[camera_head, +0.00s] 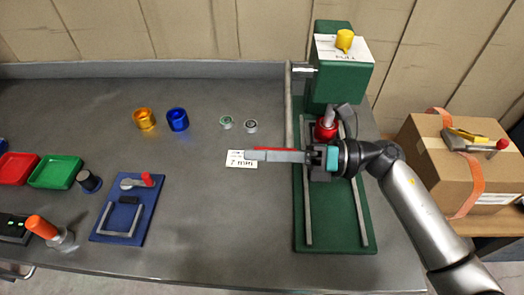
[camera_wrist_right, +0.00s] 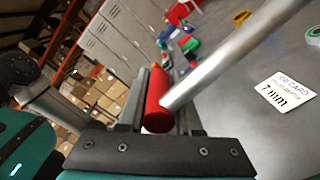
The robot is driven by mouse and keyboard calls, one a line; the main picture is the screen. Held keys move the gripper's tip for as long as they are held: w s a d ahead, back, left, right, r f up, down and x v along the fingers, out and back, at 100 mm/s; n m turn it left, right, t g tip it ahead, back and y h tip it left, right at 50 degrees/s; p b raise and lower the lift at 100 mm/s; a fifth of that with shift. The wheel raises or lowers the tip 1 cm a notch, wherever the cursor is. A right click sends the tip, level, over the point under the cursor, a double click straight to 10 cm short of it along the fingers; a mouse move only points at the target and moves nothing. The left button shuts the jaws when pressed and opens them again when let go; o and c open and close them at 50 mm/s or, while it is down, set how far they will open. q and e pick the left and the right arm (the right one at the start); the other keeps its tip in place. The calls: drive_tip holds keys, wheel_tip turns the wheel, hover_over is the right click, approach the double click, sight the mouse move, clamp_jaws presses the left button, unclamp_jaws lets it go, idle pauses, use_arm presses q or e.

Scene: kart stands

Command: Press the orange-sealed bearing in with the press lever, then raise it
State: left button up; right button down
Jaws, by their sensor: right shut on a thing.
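The green press (camera_head: 330,85) stands at the right of the bench on a green base with two pale rails. Its silver lever rod (camera_head: 289,105) comes down along the press's left side in the head view. My right gripper (camera_head: 278,156) is shut on the lever's red grip (camera_wrist_right: 157,100), which lies between the fingers in the wrist view, with the silver rod (camera_wrist_right: 225,60) running up to the right. A red round part (camera_head: 326,129) shows under the press head, partly hidden by my arm. I cannot make out an orange-sealed bearing. My left gripper is out of view.
Two small bearings (camera_head: 227,122) (camera_head: 251,126), a yellow ring (camera_head: 143,118) and a blue ring (camera_head: 178,119) stand on the bench. A white card (camera_head: 236,160) lies by my fingers. A blue fixture (camera_head: 120,222) and trays are at left. A cardboard box (camera_head: 425,165) stands at right.

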drive_tip(key=shift+r, duration=0.15)
idle(0.7)
wheel_tip(320, 180, up, 12)
drive_tip(key=w+m+p, duration=0.2)
drive_tip(key=m+p, duration=0.4)
drive_tip(key=p, duration=0.6)
drive_tip(key=shift+w+r, duration=0.1)
drive_tip(key=shift+w, duration=0.1)
drive_tip(key=c, duration=0.7)
unclamp_jaws()
drive_tip(key=shift+c, duration=0.2)
drive_tip(key=shift+o, duration=0.4)
